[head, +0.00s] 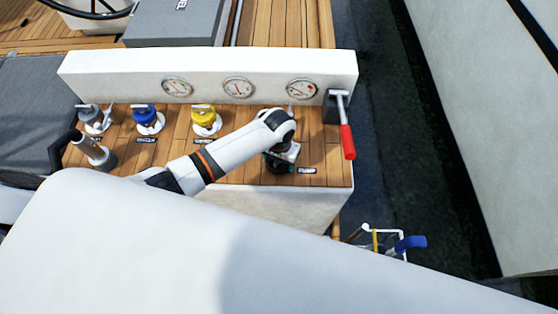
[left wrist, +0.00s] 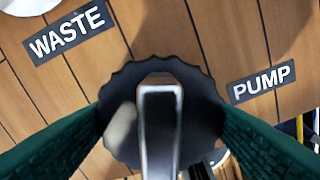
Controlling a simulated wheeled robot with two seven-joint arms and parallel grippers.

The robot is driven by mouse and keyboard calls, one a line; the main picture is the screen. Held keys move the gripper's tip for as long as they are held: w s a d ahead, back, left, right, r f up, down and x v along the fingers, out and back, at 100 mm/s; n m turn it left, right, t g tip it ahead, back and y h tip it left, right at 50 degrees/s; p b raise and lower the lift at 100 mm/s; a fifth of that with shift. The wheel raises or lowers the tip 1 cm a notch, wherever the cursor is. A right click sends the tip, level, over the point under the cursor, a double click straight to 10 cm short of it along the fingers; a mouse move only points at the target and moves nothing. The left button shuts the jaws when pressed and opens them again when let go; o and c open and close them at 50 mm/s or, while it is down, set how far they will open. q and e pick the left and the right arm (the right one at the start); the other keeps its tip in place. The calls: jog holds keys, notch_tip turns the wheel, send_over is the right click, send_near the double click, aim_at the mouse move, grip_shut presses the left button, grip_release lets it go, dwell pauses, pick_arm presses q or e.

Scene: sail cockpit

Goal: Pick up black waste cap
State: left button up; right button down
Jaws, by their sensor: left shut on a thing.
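The black waste cap (left wrist: 205,100) is a dark scalloped disc with a silver bar handle (left wrist: 160,120) across it in the left wrist view. It sits between the green finger pads of my left gripper (left wrist: 162,125), which is shut on it. In the head view my left gripper (head: 280,162) points down at the right part of the wooden deck panel (head: 325,175). The arm and fingers largely hide the cap there. I cannot tell whether the cap is clear of the deck. My right gripper is not in view.
A yellow cap (head: 203,113), a blue cap (head: 147,112) and a grey cap (head: 90,112) stand to the left. A white wall with round gauges (head: 237,87) runs behind. A red-handled lever (head: 347,140) stands at the right edge. A metal cylinder (head: 92,150) stands front left.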

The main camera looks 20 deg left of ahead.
pick_arm(q)
jog(key=shift+r, duration=0.1)
notch_tip(320, 180, up, 10)
jog(key=shift+r, duration=0.1)
notch_tip(320, 180, up, 3)
jog(key=p, duration=0.4)
jog(key=shift+p, duration=0.4)
jog(key=shift+f, duration=0.2)
jog(key=shift+w, duration=0.1)
